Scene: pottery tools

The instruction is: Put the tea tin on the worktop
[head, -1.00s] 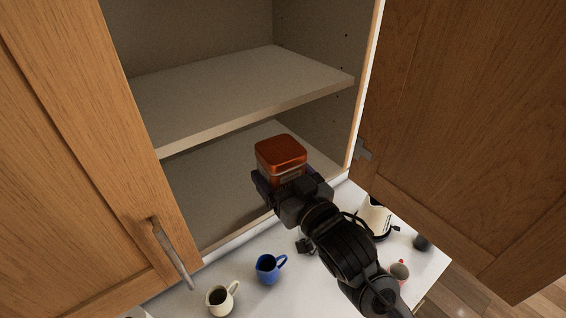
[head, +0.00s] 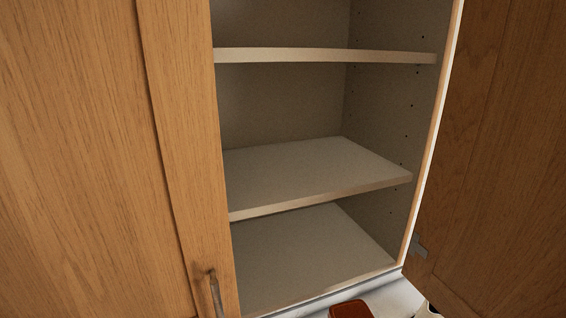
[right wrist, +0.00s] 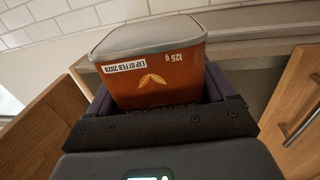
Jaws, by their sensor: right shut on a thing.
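The tea tin is an orange-brown box with rounded corners. Its top (head: 351,309) just shows at the bottom edge of the head view, below and in front of the cupboard. In the right wrist view the tin (right wrist: 160,80) has a grey end, a white date label and "125 g" print. My right gripper (right wrist: 160,100) is shut on the tin, with a dark finger on each side of it. My left gripper is in neither view. A strip of the white worktop (head: 390,300) shows at the bottom of the head view.
The cupboard's shelves (head: 320,172) are bare where visible. Its right door (head: 500,150) stands open, and a wooden door (head: 100,160) with a metal handle fills the left. In the right wrist view, wood panels flank the gripper and white tiles (right wrist: 60,25) show behind.

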